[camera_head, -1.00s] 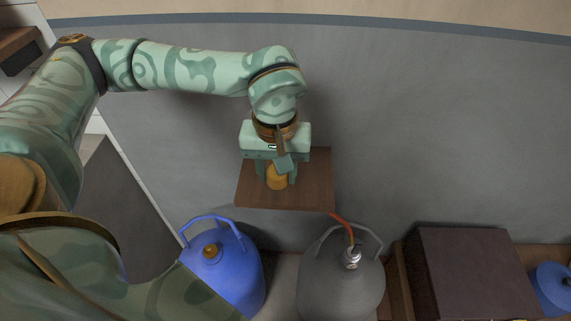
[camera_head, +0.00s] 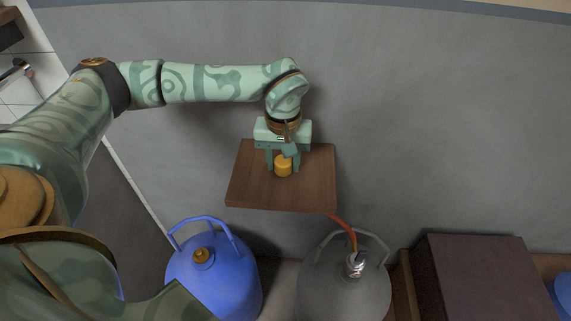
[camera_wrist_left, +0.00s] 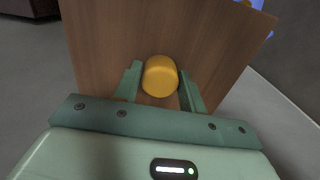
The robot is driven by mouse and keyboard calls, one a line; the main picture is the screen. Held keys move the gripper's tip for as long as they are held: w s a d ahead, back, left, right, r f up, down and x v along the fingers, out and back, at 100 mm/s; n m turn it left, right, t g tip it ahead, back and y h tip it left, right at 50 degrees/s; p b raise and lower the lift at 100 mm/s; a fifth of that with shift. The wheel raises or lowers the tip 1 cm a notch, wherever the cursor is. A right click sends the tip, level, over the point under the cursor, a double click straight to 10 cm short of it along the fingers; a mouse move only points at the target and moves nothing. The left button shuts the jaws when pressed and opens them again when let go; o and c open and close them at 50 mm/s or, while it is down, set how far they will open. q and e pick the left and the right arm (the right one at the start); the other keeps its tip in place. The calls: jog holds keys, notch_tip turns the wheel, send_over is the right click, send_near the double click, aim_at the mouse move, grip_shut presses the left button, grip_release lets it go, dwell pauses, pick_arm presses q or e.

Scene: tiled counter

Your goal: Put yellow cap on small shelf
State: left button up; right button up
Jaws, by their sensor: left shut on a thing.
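The yellow cap (camera_head: 283,167) is between the fingers of my left gripper (camera_head: 283,164), over the back part of the small wooden shelf (camera_head: 255,188). In the left wrist view, the yellow cap (camera_wrist_left: 160,76) sits between the two green fingers of the left gripper (camera_wrist_left: 160,90), with the shelf's brown board (camera_wrist_left: 105,45) right behind it. The gripper is shut on the cap. I cannot tell whether the cap's underside touches the board. My right gripper is not in view.
Below the shelf stand a blue gas bottle (camera_head: 215,280) and a grey gas bottle (camera_head: 340,295) with an orange hose (camera_head: 346,230). A dark brown box (camera_head: 475,275) is at the lower right. The shelf's front and sides are bare, and a grey wall (camera_head: 430,110) is behind.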

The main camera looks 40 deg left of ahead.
pick_arm(q)
jog(key=shift+f, duration=0.3)
jog(key=shift+c, duration=0.9)
jog(key=o, duration=1)
jog(key=shift+f, duration=0.1)
jog(key=shift+o, duration=0.6)
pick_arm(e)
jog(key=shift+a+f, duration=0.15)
pick_arm(q)
notch_tip(320, 180, up, 12)
jog(key=p, duration=0.5)
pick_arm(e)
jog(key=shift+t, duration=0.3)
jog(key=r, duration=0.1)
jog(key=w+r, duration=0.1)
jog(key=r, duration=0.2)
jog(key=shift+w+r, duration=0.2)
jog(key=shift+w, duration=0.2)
